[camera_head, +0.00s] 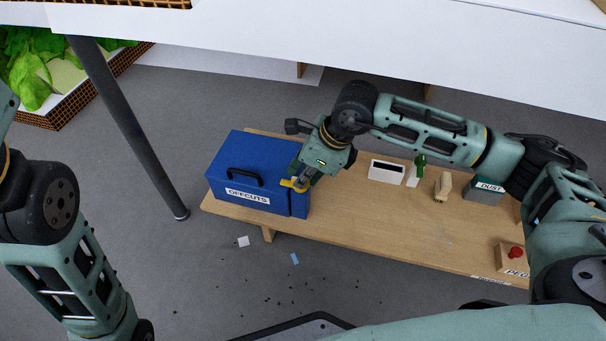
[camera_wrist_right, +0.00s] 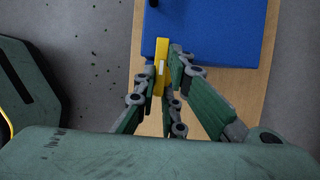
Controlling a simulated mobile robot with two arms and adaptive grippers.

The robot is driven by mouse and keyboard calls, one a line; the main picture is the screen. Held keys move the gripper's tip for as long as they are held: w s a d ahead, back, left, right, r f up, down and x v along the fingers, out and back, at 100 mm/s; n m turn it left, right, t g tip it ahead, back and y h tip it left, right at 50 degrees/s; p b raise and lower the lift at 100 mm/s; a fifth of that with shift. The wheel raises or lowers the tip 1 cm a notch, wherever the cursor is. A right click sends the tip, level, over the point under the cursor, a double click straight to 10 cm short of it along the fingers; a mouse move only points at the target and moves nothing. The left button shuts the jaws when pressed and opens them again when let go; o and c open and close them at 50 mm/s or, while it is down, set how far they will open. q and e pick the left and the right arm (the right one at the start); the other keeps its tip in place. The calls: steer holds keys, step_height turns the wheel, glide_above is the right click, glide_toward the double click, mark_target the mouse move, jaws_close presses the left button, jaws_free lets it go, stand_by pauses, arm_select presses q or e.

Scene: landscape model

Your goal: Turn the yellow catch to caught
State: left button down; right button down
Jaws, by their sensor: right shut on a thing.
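The blue box (camera_head: 247,165) labelled OFFCUTS, with a black handle, stands at the left end of a low wooden bench. The yellow catch (camera_head: 294,184) is at the box's right front part. In the right wrist view the yellow catch (camera_wrist_right: 161,66) stands at the edge of the blue box (camera_wrist_right: 215,35). My right gripper (camera_head: 303,182) is at the catch, and in its wrist view (camera_wrist_right: 168,72) its fingers close on the yellow piece. The fingers partly hide the catch, and I cannot tell its marking. My left arm shows at the left, but its gripper is out of view.
The bench (camera_head: 390,220) also bears a white box with a dark slot (camera_head: 387,171), a green-topped bottle (camera_head: 414,172), a DUST box (camera_head: 484,191) and a red button box (camera_head: 512,259). A dark table leg (camera_head: 130,130) stands left of the box. A white tabletop (camera_head: 400,40) overhangs behind.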

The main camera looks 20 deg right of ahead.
steer(key=c, duration=1.8)
jaws_free()
steer(key=shift+c, duration=0.2)
steer(key=v, duration=0.7)
steer(key=shift+r, duration=0.25)
steer(key=shift+s, duration=0.1)
